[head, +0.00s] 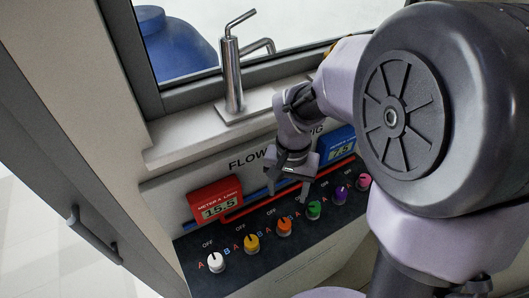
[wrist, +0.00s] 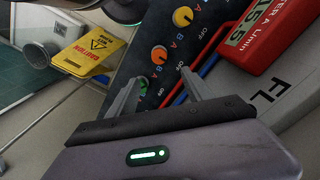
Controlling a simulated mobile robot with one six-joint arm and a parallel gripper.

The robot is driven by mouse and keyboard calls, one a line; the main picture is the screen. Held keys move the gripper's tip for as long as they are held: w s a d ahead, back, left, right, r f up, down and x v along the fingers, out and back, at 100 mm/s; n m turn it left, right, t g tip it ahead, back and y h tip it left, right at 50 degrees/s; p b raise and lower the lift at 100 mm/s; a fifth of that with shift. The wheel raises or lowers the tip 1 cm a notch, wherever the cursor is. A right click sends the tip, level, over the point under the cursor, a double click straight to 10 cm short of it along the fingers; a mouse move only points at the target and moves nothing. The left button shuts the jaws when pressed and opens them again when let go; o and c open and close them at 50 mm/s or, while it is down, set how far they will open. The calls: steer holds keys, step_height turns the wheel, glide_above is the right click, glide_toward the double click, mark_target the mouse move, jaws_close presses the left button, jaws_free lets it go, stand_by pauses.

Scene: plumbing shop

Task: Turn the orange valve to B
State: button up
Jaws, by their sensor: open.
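The orange valve (head: 284,227) is a round knob on the dark sloping panel, between the yellow knob (head: 252,243) and the green knob (head: 314,210). Letters A and B and the word OFF are printed around it. It also shows in the wrist view (wrist: 159,55), just beyond the fingertips. Which mark it points to is too small to tell. My gripper (head: 288,192) is open and empty, above and behind the row of knobs. In the wrist view my gripper's (wrist: 161,75) fingers are spread, with the orange valve ahead of the gap, apart from both.
White (head: 216,262), purple (head: 340,195) and pink (head: 364,181) knobs share the row. A red meter (head: 216,203) reads 15.5; a blue meter (head: 339,150) reads 7.5. Red and blue pipes run behind the knobs. A metal tap (head: 232,75) stands on the ledge. A yellow caution sign (wrist: 97,57) stands beyond.

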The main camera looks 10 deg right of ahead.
mark_target(284, 223)
step_height(284, 223, down, 16)
steer(key=b, duration=0.4)
steer(key=shift+r+b, duration=0.2)
steer(key=shift+b, duration=0.2)
jaws_close()
